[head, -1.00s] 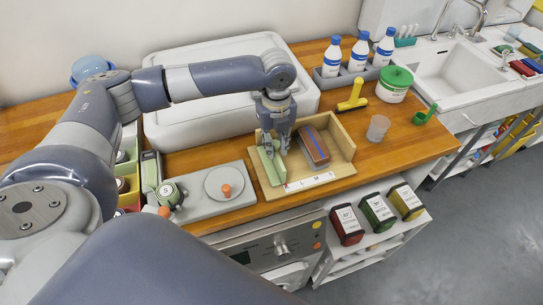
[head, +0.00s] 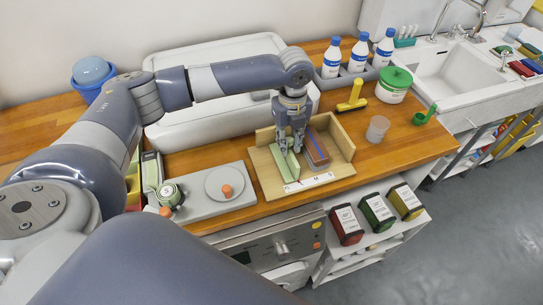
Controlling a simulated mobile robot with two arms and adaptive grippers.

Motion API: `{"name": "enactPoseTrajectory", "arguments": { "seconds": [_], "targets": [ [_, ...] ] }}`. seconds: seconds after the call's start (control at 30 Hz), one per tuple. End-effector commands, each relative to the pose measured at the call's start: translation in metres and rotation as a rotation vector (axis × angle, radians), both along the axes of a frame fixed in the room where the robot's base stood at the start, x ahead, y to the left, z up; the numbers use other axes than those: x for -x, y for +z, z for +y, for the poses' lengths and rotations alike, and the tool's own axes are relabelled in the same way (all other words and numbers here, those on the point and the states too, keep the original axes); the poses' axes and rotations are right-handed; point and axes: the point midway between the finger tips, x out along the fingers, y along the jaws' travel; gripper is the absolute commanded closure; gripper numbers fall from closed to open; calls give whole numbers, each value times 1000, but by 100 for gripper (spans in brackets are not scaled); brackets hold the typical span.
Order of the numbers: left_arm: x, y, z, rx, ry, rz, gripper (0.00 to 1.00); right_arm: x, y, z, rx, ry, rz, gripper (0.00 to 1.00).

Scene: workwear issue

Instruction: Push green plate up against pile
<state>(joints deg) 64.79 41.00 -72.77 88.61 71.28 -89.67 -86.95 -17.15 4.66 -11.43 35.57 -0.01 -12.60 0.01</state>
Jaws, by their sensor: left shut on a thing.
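The light green plate (head: 287,166) stands on edge in the open-fronted wooden tray (head: 263,165) on the counter. The pile (head: 318,150), brown with a blue stripe, lies in the tray just right of the plate. A narrow gap seems to show between them at the front; my fingers hide the back part. My left gripper (head: 290,148) reaches down into the tray from above and is shut on the green plate. My right gripper is not in view.
A white strip with letters (head: 310,183) runs along the tray's front edge. A grey scale (head: 209,192) stands to the left. A yellow-handled tool (head: 352,101) and a clear cup (head: 377,129) are to the right. A white bin (head: 180,136) is behind.

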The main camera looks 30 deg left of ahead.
Motion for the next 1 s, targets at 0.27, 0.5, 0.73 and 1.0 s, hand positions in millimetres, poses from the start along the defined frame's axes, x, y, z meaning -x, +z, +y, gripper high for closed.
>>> {"name": "enactPoseTrajectory", "arguments": {
  "seconds": [0.27,0.5,0.73,1.0],
  "targets": [
    [-16,1,-14,1,2,-4,91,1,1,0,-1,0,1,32],
    [-29,1,-25,1,1,-4,91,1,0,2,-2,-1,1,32],
    [-41,0,-36,1,2,-4,91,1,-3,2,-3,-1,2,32],
    [-55,1,-48,0,1,-5,91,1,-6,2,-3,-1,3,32]
  ]
}}
